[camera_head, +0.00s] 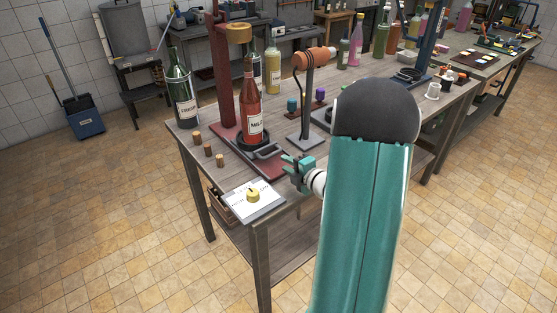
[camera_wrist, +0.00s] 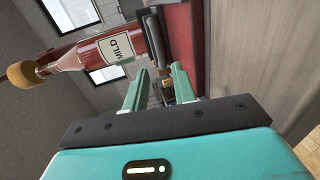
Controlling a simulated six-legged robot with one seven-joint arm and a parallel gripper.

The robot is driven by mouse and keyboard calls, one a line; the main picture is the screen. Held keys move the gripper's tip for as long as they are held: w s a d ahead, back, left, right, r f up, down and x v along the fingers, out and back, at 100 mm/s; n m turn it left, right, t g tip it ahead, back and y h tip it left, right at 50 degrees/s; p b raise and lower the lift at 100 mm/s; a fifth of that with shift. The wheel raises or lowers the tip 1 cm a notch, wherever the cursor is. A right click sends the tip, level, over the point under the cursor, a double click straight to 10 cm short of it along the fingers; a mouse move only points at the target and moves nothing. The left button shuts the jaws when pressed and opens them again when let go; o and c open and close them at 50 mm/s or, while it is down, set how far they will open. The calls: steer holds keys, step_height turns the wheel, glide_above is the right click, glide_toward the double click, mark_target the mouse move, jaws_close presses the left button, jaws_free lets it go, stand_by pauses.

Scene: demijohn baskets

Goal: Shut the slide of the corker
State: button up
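The corker's red column (camera_head: 224,85) rises from a dark red base (camera_head: 240,150) on the workbench, with a brass-coloured ring (camera_head: 238,33) on top. A red bottle labelled MILD (camera_head: 251,105) stands upright in a dark cradle on the base; it also shows sideways in the wrist view (camera_wrist: 105,50). A dark grey handle-like part (camera_head: 270,151), apparently of the slide, lies at the base's front right. My gripper (camera_head: 297,165) is just right of it, low over the base's edge. In the wrist view the fingers (camera_wrist: 161,72) are apart. Whether they touch the handle cannot be told.
Several corks (camera_head: 208,150) stand left of the base. A white card (camera_head: 253,200) with a yellow knob lies at the front corner. A dark bottle (camera_head: 180,92) stands behind left. A grey stand (camera_head: 304,125) with an orange tool is close behind my gripper.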

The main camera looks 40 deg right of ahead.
steer(key=v, duration=0.6)
steer(key=shift+w, duration=0.1)
steer(key=shift+c, duration=0.5)
